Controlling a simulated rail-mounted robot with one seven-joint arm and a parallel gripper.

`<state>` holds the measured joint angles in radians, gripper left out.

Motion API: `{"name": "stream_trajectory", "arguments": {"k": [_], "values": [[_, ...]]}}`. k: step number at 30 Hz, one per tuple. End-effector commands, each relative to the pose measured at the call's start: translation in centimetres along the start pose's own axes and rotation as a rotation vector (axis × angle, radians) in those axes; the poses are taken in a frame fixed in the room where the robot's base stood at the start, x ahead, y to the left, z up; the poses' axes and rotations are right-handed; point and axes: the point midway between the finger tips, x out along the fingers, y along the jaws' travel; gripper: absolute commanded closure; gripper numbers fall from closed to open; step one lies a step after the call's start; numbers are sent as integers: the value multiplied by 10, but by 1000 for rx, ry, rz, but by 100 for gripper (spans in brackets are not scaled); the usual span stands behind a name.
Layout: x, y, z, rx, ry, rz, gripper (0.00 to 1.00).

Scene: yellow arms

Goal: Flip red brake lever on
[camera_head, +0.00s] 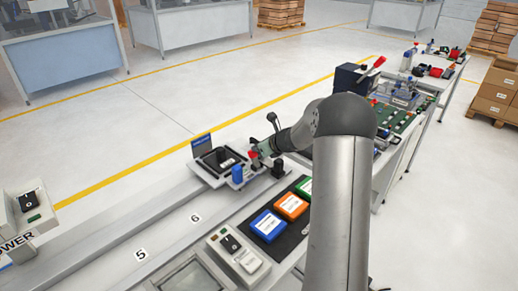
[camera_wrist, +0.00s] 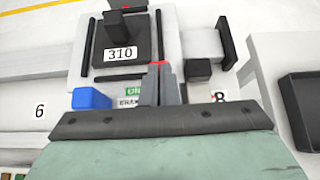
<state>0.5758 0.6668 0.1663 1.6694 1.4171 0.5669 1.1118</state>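The red brake lever shows as a red patch (camera_head: 253,155) on the station right at the end of my arm. In the wrist view a thin red strip (camera_wrist: 157,63) shows at the fingertips, and the rest of the lever is hidden. My gripper (camera_wrist: 160,68) points down over the station with its fingers close together; it also shows in the head view (camera_head: 262,151). I cannot tell whether the fingers hold the red part or only stand in front of it. The fingers partly cover a label reading "BRAKE" (camera_wrist: 128,102) with a green "ON" tag (camera_wrist: 134,91).
A blue block (camera_wrist: 92,98) sits left of the fingers and a black block (camera_wrist: 198,69) right of them. A black fixture labelled 310 (camera_wrist: 121,53) lies beyond. A control box (camera_head: 238,254) is nearer still.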

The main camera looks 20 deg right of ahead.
Motion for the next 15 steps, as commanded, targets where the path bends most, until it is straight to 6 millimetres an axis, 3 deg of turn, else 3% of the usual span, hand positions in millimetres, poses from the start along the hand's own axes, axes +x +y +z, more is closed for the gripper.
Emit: {"name": "stream_trajectory", "arguments": {"k": [15], "values": [[-7,2,0,-1,-3,3,100]]}}
